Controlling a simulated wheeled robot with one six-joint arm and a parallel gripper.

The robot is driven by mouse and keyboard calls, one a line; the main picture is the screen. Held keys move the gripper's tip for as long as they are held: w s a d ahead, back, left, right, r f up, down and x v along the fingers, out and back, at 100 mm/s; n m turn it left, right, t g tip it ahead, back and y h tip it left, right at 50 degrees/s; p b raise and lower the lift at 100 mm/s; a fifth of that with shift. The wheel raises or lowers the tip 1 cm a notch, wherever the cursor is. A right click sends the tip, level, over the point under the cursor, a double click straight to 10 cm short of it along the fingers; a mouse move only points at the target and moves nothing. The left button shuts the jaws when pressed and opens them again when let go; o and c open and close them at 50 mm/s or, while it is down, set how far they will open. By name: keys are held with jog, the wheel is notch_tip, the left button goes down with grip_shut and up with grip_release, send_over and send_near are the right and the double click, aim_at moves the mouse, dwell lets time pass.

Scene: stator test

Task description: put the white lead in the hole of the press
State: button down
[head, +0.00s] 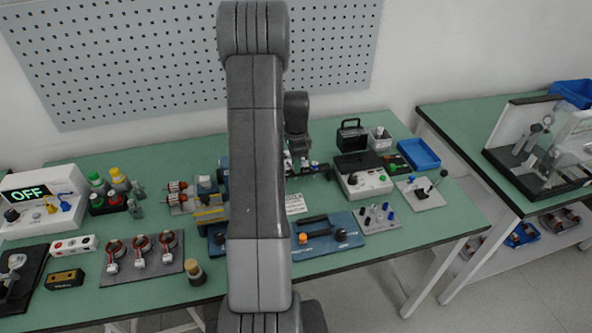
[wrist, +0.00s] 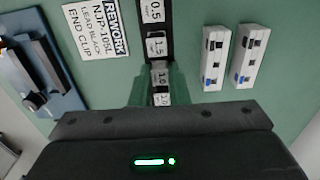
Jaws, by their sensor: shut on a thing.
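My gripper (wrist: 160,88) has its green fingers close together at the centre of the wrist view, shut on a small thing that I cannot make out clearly. A black strip (wrist: 155,20) with white number labels lies beyond and between the fingers. Whether the fingers touch the strip I cannot tell. In the head view my arm hides the gripper and what it holds. Short white leads or plugs (head: 140,263) show at the front of the copper-wound stators on a grey plate (head: 155,285) at the left. I cannot identify the press or its hole.
Two white blocks with black and blue openings (wrist: 216,58) stand right of the strip. A rework card (wrist: 97,30) and a blue fixture with a black handle (wrist: 40,75) lie left. A white control box (head: 363,182) and blue tray (head: 419,154) stand on the table's right side.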

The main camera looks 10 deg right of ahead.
jog(key=shift+r+p, duration=1.55)
jog(key=shift+r, duration=1.25)
jog(key=shift+s, duration=0.1)
